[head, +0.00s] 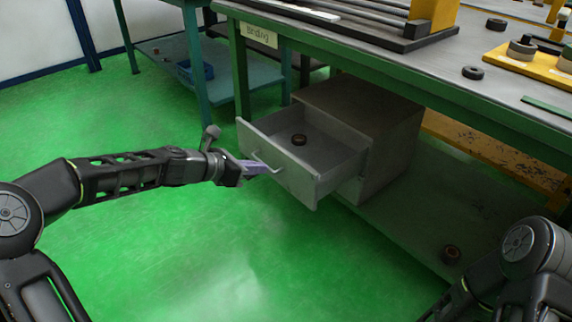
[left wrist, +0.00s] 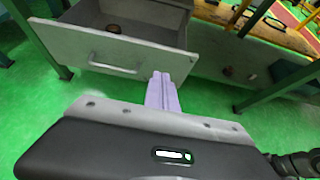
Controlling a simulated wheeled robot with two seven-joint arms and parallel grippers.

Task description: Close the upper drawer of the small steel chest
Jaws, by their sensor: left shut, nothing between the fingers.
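The small steel chest (head: 390,125) stands under the green-edged workbench. Its upper drawer (head: 279,169) is pulled well out, and a dark ring-shaped part (head: 299,140) lies inside. The drawer front has a bar handle (head: 264,163). My left gripper (head: 259,168) is shut and empty, its purple fingers in front of the drawer front near the handle. In the left wrist view the fingers (left wrist: 165,82) point at the drawer front (left wrist: 105,52), just right of the handle (left wrist: 112,70); I cannot tell whether they touch it. My right gripper is out of view.
The workbench (head: 330,45) passes above the chest, with rods and ring parts on top. Another ring part (head: 450,254) lies on the lower shelf at right. A second table (head: 160,50) with a blue bin (head: 195,70) stands behind. The green floor before the drawer is clear.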

